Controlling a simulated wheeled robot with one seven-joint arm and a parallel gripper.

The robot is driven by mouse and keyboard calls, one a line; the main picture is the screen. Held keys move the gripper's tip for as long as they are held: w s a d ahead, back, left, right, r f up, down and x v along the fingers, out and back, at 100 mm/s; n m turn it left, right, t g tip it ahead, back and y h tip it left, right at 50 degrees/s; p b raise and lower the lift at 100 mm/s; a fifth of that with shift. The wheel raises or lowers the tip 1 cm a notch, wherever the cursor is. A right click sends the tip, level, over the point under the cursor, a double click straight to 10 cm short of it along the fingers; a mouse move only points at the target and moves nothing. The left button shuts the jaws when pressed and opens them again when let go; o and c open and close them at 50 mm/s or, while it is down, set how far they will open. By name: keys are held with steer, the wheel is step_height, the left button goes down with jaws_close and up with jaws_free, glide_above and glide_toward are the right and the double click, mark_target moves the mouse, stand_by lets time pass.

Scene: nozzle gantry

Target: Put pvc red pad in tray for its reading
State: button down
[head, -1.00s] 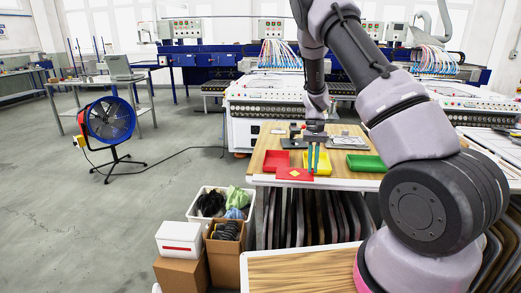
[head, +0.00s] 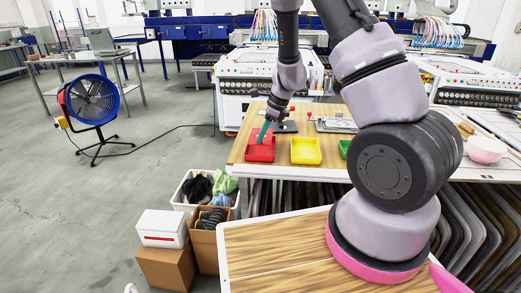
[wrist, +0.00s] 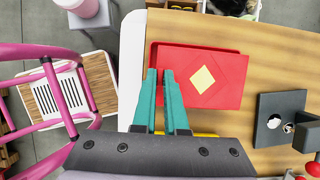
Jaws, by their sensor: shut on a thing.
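The red pad with a yellow diamond (wrist: 203,79) shows in the wrist view, held at its edge between the teal fingertips of my gripper (wrist: 160,76). It lies over the red tray (wrist: 157,52), whose rim shows around it. I cannot tell whether the pad touches the tray floor. In the head view my gripper (head: 263,133) reaches down at a tilt over the red tray (head: 260,154), and the pad cannot be told apart from the tray. The yellow tray (head: 306,152) is to its right. The green tray (head: 343,148) is partly hidden by my arm.
A dark device with a plate (wrist: 276,118) stands on the wooden table right of the red tray in the wrist view. A blue fan (head: 92,101), a white bin (head: 187,187) and cardboard boxes (head: 166,267) stand on the floor to the left.

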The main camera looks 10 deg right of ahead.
steer(key=shift+f, duration=2.9)
steer(key=shift+f, duration=0.1)
steer(key=c, duration=1)
jaws_free()
steer(key=shift+o, duration=0.2)
steer(key=v, duration=1.2)
step_height(320, 180, up, 8)
steer(key=n, duration=0.3)
glide_above(264, 144)
steer(key=s+d, duration=0.3)
steer(key=s, duration=0.1)
steer(key=s+r+n+t, duration=0.2)
steer(key=s+r+n, duration=0.35)
steer(key=r, duration=0.55)
steer(key=s+d+r+n+t+h, duration=0.1)
steer(key=s+r+n+t, duration=0.1)
steer(key=s+r+n, duration=0.2)
steer(key=s+d+r+n+t+h, duration=0.1)
steer(key=s+r+n, duration=0.4)
steer(key=s, duration=0.5)
steer(key=shift+s+d+r+t, duration=0.2)
steer(key=shift+d+r+t, duration=0.2)
steer(key=shift+d+r, duration=0.2)
